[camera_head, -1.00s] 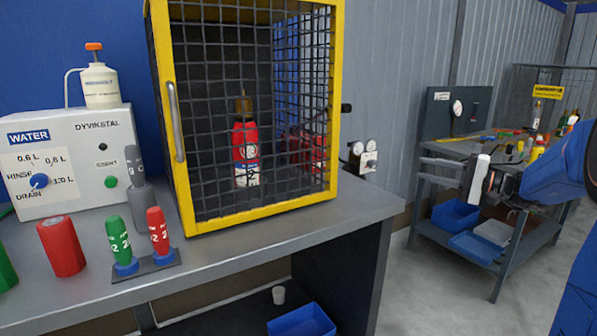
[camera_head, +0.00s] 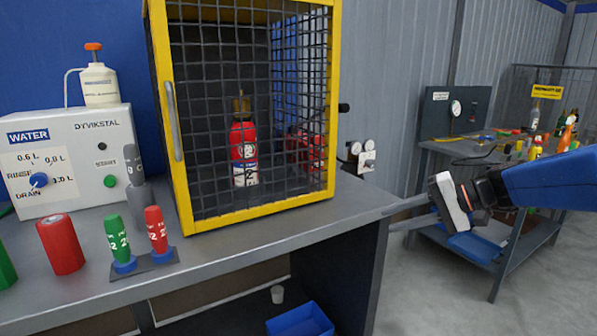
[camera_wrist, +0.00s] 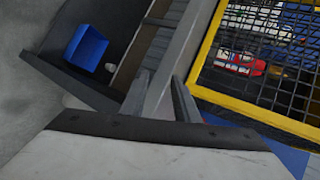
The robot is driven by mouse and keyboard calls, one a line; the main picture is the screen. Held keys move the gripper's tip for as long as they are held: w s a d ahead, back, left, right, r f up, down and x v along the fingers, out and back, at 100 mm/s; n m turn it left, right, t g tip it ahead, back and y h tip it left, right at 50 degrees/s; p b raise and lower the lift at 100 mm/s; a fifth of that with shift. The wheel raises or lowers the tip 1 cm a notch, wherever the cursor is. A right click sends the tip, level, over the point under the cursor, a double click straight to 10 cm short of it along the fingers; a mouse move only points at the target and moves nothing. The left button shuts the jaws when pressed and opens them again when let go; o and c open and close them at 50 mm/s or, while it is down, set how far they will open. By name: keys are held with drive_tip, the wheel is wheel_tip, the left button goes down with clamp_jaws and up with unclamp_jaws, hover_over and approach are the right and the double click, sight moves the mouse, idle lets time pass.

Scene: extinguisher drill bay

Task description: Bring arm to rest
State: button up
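My arm reaches in from the right edge in the head view. My gripper (camera_head: 388,219) points left, with its tips close to the right end of the grey bench (camera_head: 345,222) as seen in the picture. Its two grey fingers stand apart with nothing visible between them. The wrist view also shows my gripper (camera_wrist: 160,78) with a gap between the fingers, over the bench edge. A red extinguisher (camera_head: 244,145) stands upright inside the yellow-framed mesh cage (camera_head: 260,214), whose front is closed.
On the bench are a white water unit (camera_head: 80,150), a red cylinder (camera_head: 61,245) and a rack with green (camera_head: 118,236) and red (camera_head: 156,229) tubes. A blue bin (camera_head: 300,321) sits below. A cluttered second table (camera_head: 465,150) stands behind my arm.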

drive_tip(key=s+a+f+n+g+h, duration=0.1)
drive_tip(key=s+f+h, duration=0.15)
drive_tip(key=s, duration=0.45)
drive_tip(key=s+a+f+n+g+h, duration=0.1)
drive_tip(key=s+f+h, duration=0.1)
drive_tip(key=s+f, duration=0.35)
drive_tip(key=s+d+f+n+t+h, duration=0.1)
drive_tip(key=s+d+f+h, duration=0.3)
drive_tip(key=s, duration=0.9)
drive_tip(key=d+n+h, duration=0.1)
drive_tip(key=d+h, duration=0.1)
drive_tip(key=shift+d+f+n+t, duration=0.2)
drive_tip(key=shift+d+n+t, duration=0.2)
